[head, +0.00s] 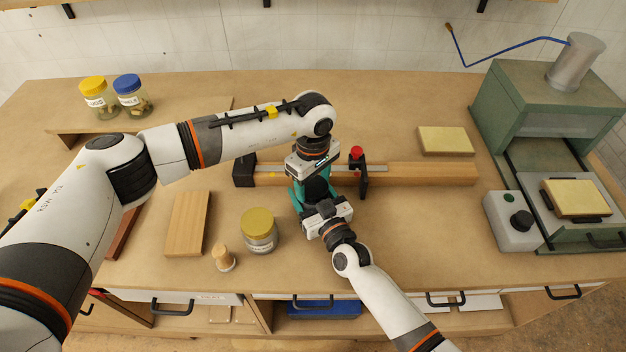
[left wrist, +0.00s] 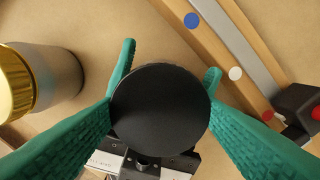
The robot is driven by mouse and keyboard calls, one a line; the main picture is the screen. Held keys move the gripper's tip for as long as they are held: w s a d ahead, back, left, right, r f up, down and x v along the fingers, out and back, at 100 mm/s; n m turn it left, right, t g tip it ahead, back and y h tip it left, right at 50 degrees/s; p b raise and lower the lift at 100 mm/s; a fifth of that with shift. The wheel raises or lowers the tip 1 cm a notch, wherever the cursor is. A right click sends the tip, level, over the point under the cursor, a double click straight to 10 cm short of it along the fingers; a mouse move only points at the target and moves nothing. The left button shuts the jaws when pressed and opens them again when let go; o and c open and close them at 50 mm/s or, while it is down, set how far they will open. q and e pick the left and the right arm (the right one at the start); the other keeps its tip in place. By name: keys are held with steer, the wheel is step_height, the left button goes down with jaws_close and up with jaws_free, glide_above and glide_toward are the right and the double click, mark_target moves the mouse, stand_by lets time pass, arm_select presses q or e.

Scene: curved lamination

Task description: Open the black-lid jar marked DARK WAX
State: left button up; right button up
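The black-lid jar (head: 318,188) is mostly hidden between my two grippers in the head view, and its label cannot be read. In the left wrist view its round black lid (left wrist: 160,110) fills the middle and hides the jar body. My left gripper (head: 312,178) comes from above, with its teal fingers against opposite sides of the lid. My right gripper (head: 318,200) comes from the front. Its teal fingertips show on both sides beyond the lid in the left wrist view, lower down, apparently closed around the jar body.
A long wooden rail with a clamp (head: 420,173) lies just behind. A green press (head: 545,110) stands right.

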arm_select(q)
steer(key=shift+c, duration=1)
steer(key=n, duration=0.9)
steer(key=shift+n, duration=0.4)
steer(key=n, duration=1)
steer(key=shift+r, duration=0.1)
steer(key=shift+r, duration=0.1)
steer(key=shift+r, duration=1)
